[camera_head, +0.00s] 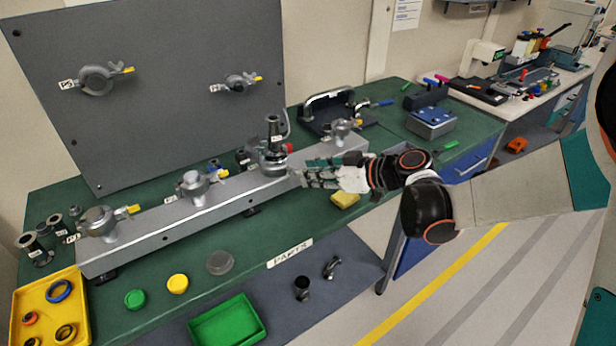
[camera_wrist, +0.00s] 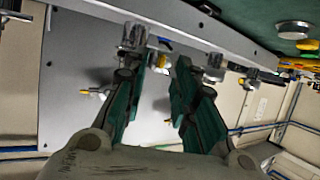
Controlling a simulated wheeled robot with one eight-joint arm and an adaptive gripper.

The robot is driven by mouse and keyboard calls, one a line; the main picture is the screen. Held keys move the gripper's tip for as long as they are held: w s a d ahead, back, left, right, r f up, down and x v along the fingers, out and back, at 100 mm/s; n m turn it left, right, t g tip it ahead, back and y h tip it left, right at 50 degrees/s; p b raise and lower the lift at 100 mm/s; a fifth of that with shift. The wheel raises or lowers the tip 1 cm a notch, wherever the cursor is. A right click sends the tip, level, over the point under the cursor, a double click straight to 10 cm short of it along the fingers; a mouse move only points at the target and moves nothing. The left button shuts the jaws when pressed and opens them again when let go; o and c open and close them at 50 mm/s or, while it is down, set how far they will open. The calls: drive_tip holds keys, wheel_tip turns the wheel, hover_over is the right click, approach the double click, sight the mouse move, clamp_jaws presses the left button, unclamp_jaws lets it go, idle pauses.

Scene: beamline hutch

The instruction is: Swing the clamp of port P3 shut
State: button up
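A long grey manifold bar (camera_head: 225,202) on the green bench carries a row of ports with clamps. The port labels are too small to read, so I cannot confirm which is P3. The third port from the left holds a dark upright fitting (camera_head: 273,130) above a silver clamp (camera_head: 271,160); whether this clamp is open or shut is unclear. My gripper (camera_head: 298,178) is just right of it and beside the bar; contact cannot be judged. In the wrist view my gripper (camera_wrist: 170,66) has its green fingers apart with nothing visibly between them. A silver clamp (camera_wrist: 133,38) shows near the left finger.
Other clamps stand on the bar at left (camera_head: 98,221), second (camera_head: 193,185) and right (camera_head: 342,130). A grey panel (camera_head: 160,85) rises behind. A yellow block (camera_head: 346,199) lies below my gripper. A yellow tray (camera_head: 50,306) and green tray (camera_head: 228,323) are in front.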

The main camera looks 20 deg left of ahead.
drive_tip(key=shift+x, duration=0.95)
clamp_jaws()
drive_tip(key=shift+w, duration=0.1)
